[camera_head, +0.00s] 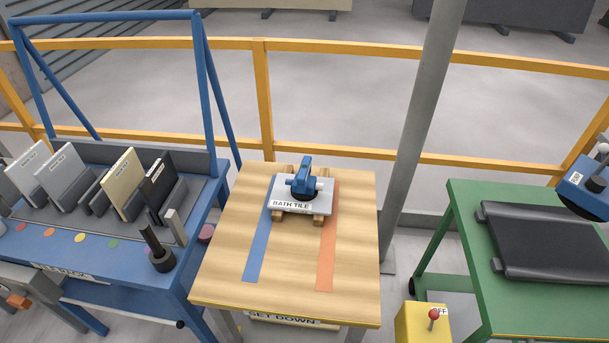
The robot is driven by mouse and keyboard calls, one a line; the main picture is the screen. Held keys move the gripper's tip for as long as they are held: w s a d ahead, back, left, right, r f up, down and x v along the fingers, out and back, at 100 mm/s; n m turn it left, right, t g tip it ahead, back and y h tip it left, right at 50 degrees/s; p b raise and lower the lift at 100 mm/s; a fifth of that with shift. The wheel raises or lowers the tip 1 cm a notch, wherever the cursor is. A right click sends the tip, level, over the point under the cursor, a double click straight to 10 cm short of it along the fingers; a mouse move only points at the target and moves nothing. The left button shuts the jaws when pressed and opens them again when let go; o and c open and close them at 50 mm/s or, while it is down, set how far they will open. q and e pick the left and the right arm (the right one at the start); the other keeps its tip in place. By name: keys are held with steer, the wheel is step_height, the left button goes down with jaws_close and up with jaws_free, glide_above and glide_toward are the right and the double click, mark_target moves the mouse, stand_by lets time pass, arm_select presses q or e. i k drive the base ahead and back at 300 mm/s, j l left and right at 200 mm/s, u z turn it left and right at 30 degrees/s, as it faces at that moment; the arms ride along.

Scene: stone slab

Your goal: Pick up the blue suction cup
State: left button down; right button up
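The blue suction cup (305,176) has a blue handle and a dark round base. It sits upright on top of a pale tile (318,201) labelled "BATH TILE". The tile rests on wooden strips on the wooden table (213,262), toward its back. The underside of the cup is hidden, so I cannot tell whether it grips the tile.
The table bears a blue stripe (262,240) and an orange stripe (328,240); its front is clear. A blue rack (110,262) with several slabs stands left. A green table (468,240) with a black belt stands right. A grey post (420,130) rises behind.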

mark_target(303, 188)
steer(key=j+z, duration=0.45)
steer(key=j, duration=0.15)
steer(key=j+z, duration=0.45)
steer(key=k+j, duration=0.05)
steer(key=j, duration=0.05)
